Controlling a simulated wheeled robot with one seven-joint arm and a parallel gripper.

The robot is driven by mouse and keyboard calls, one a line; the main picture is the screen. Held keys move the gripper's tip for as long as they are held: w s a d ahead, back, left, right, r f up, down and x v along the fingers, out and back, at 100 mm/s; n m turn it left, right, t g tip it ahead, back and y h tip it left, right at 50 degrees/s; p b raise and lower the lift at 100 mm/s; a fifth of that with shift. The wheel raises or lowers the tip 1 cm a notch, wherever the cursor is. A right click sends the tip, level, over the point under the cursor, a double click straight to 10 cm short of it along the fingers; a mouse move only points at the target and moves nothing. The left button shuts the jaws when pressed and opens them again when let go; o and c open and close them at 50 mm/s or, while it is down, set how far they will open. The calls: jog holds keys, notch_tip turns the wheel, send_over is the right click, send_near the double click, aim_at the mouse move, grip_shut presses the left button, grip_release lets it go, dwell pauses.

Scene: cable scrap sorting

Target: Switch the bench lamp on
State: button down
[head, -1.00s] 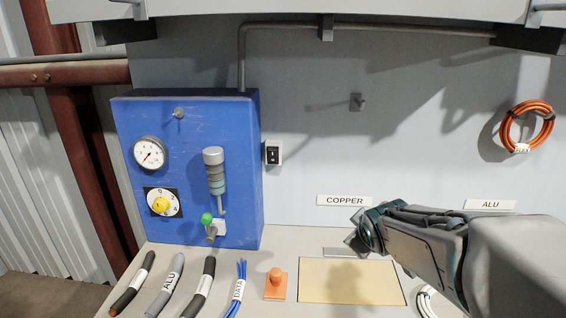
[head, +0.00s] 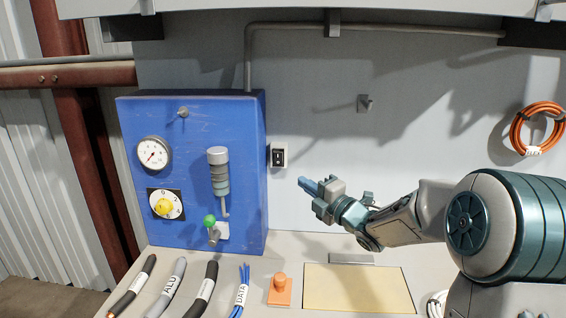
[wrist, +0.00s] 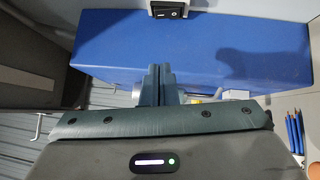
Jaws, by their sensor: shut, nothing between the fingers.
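A black rocker switch in a pale plate (head: 278,155) is on the grey back wall, just right of the blue panel box. It also shows at the top edge of the wrist view (wrist: 166,9). My gripper (head: 303,182) is shut and empty, its blue fingers pointing left toward the wall just right of and below the switch. In the wrist view the closed fingers (wrist: 160,72) stand in the middle, apart from the switch. I cannot tell which way the rocker is set. No bench lamp is clearly visible.
The blue box (head: 195,115) carries a gauge (head: 153,153), a yellow dial (head: 164,207) and a green-knobbed lever (head: 209,221). Cable pieces (head: 205,290) and an orange stamp-like block (head: 279,290) lie on the bench. An orange coil (head: 537,128) hangs at right.

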jog(key=p, duration=0.4)
send_near(274, 155)
jog(key=x, duration=0.5)
jog(key=shift+w+a+r, duration=0.1)
jog(key=shift+w+a, duration=0.1)
jog(key=shift+w, duration=0.05)
jog(key=shift+a, duration=0.1)
